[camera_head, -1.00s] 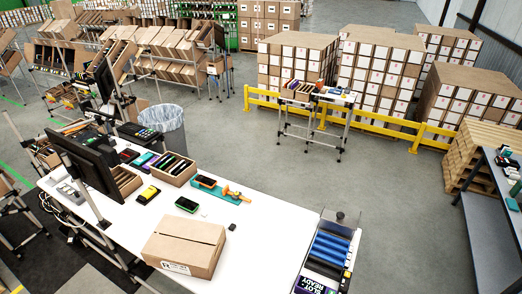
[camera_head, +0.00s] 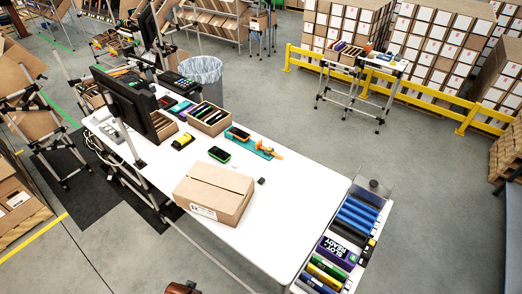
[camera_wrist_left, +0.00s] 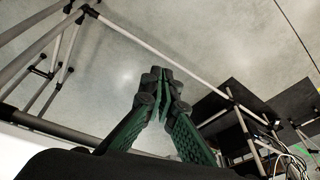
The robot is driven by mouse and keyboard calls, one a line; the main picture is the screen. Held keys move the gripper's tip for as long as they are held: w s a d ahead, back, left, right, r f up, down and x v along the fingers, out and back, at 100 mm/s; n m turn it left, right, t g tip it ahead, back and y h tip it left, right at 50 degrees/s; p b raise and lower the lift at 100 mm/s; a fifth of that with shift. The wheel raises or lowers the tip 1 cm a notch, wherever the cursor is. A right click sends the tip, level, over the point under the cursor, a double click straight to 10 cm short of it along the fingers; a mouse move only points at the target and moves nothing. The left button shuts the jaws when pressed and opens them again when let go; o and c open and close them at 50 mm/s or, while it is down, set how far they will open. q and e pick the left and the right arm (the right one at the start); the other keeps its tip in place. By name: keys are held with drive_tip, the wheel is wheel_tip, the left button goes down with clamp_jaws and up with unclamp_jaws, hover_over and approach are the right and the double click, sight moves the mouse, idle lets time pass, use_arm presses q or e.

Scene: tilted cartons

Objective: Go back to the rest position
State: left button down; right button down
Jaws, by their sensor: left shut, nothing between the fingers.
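My left gripper (camera_wrist_left: 161,92) shows in the left wrist view with its two green-and-dark fingers brought together and nothing between them. It hangs over grey floor, near the metal tube frame of a table. In the head view neither gripper shows. A small brown and dark piece (camera_head: 183,287) shows at the bottom edge of the head view; I cannot tell what it is. The white work table (camera_head: 270,222) fills the middle of the head view, with a closed carton (camera_head: 214,190) on it.
A monitor (camera_head: 127,104), an open box of devices (camera_head: 209,118) and handheld scanners stand on the table. A rack with blue rollers (camera_head: 355,215) adjoins its right end. A wastebasket (camera_head: 205,72) stands behind. Yellow railing (camera_head: 420,97) fronts stacked cartons.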

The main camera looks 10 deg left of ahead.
use_arm(q)
drive_tip(key=s+d+f+g+b, duration=0.1)
drive_tip(key=s+f+b, duration=0.3)
drive_tip(key=f, duration=1.1)
drive_tip(key=s+f+b, duration=0.4)
drive_tip(key=f, duration=1.1)
drive_tip(key=s+f+m+g+b, duration=0.1)
drive_tip(key=s+f+b, duration=0.4)
drive_tip(key=s+f, duration=1)
wheel_tip(320, 180, down, 2)
drive_tip(key=shift+s+f+b, duration=0.15)
drive_tip(key=shift+b, duration=0.2)
